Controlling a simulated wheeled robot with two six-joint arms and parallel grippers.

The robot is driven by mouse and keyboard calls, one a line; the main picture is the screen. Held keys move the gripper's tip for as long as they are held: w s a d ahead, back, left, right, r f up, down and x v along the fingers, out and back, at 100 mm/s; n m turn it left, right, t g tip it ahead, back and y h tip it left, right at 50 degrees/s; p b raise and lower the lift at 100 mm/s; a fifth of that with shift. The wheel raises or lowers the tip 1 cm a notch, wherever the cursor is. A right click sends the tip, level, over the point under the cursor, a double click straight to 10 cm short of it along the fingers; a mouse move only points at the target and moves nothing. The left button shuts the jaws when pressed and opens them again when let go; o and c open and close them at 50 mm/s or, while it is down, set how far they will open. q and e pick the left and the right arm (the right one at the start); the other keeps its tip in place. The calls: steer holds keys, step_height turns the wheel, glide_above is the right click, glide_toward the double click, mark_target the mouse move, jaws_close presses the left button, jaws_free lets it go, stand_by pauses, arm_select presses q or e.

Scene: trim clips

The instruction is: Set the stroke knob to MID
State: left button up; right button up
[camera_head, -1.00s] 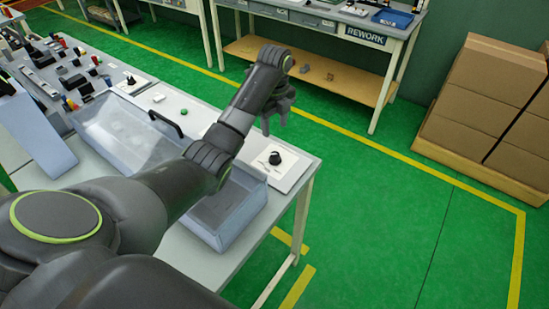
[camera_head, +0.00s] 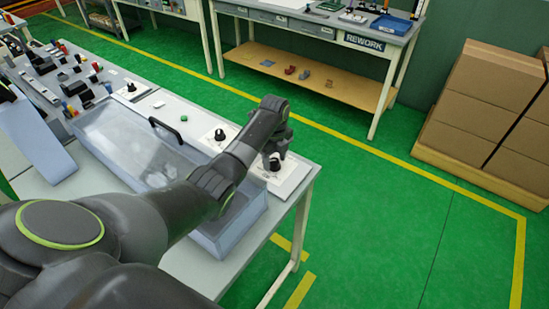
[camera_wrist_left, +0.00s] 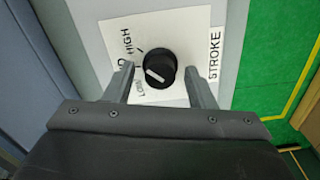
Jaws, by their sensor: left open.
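The stroke knob (camera_wrist_left: 161,66) is a round black knob on a white plate (camera_wrist_left: 185,32) marked STROKE, with LOW and HIGH legible. The MID label is partly hidden by a finger. The knob's white mark is on its lower-left part, nearer LOW than HIGH; I cannot tell its exact setting. In the head view the knob (camera_head: 275,163) is on the plate near the bench's right end. My left gripper (camera_head: 279,153) is over it. In the wrist view its open fingers (camera_wrist_left: 160,82) are on either side of the knob, with gaps visible. My right gripper is not in view.
A clear-topped bin with a black handle (camera_head: 166,131) stands beside the plate, under my left arm. Another black knob (camera_head: 220,134) and a green button (camera_head: 183,118) are farther left. The bench edge is close to the right; green floor lies beyond.

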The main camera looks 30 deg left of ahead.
arm_select(q)
steer(key=c, duration=1)
steer(key=shift+o, duration=0.2)
steer(key=shift+r, duration=0.1)
steer(key=shift+r+n+p, duration=0.1)
steer(key=shift+n+p, duration=1.6)
steer(key=shift+n, duration=0.3)
steer(key=n+p, duration=0.1)
steer(key=n, duration=0.1)
steer(key=shift+n+p, duration=0.3)
steer(key=shift+n, duration=0.1)
steer(key=shift+n+p, duration=0.35)
steer(key=shift+n, duration=0.55)
